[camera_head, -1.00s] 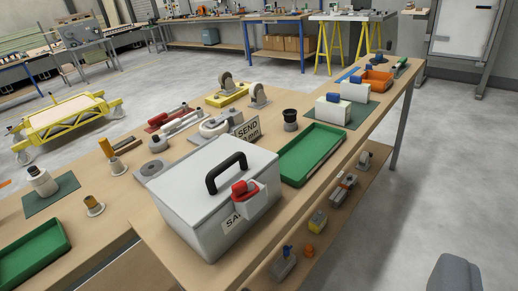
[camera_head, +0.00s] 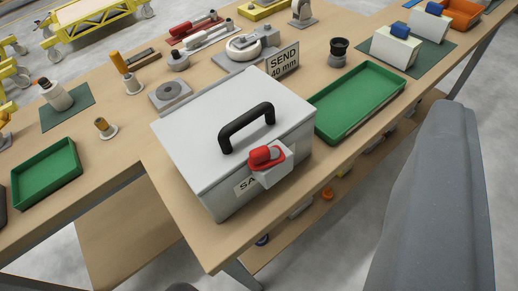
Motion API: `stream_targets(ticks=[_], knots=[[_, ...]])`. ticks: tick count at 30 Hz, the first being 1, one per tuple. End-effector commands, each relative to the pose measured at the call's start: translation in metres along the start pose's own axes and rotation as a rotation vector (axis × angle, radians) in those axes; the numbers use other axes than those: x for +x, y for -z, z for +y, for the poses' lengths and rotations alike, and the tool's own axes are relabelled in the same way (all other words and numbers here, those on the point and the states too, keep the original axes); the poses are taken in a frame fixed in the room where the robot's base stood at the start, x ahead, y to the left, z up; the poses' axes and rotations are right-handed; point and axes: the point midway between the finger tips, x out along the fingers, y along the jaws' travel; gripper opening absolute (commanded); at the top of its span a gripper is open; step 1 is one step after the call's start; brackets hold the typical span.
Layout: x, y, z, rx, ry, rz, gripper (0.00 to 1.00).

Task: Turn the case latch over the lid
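The grey case (camera_head: 220,165) stands on the front corner of the wooden bench, with its lid (camera_head: 195,125) down. A black handle (camera_head: 247,126) arches over the lid. The red latch (camera_head: 265,155) sits on a light bracket (camera_head: 270,172) at the case's front right side, near the lid edge. Whether it overlaps the lid is hard to tell. A label is partly hidden beside the bracket. A large grey part, probably of my arm or gripper (camera_head: 430,200), rises at the right, apart from the case. No fingertips can be made out.
A green tray (camera_head: 318,136) lies close to the case's right side. A "SEND 40 mm" sign (camera_head: 283,61) stands behind it. Another green tray (camera_head: 15,182) is at the left. A grey disc fixture (camera_head: 172,92) is behind the case. Bare bench top (camera_head: 120,165) lies left of the case.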

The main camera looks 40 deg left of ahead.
Motion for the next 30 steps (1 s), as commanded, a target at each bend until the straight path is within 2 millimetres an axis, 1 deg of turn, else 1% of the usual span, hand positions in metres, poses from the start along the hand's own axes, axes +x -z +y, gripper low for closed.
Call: stream_targets(ticks=[1,2,3,5,9,12,18,24,30], knots=[[0.004,0.004,-0.004,-0.026,0.012,-0.018,0.37],[0.007,0.006,-0.009,-0.051,0.019,-0.032,0.37],[0.012,0.007,-0.018,-0.089,0.034,-0.055,0.37],[0.021,0.007,-0.027,-0.163,0.061,-0.097,0.37],[0.043,0.005,-0.049,-0.379,0.144,-0.204,0.37],[0.057,-0.001,-0.065,-0.541,0.213,-0.277,0.37],[0.077,-0.013,-0.099,-0.875,0.364,-0.397,0.37],[0.088,-0.026,-0.131,-1.218,0.535,-0.489,0.37],[0.091,-0.039,-0.162,-1.565,0.724,-0.555,0.37]])
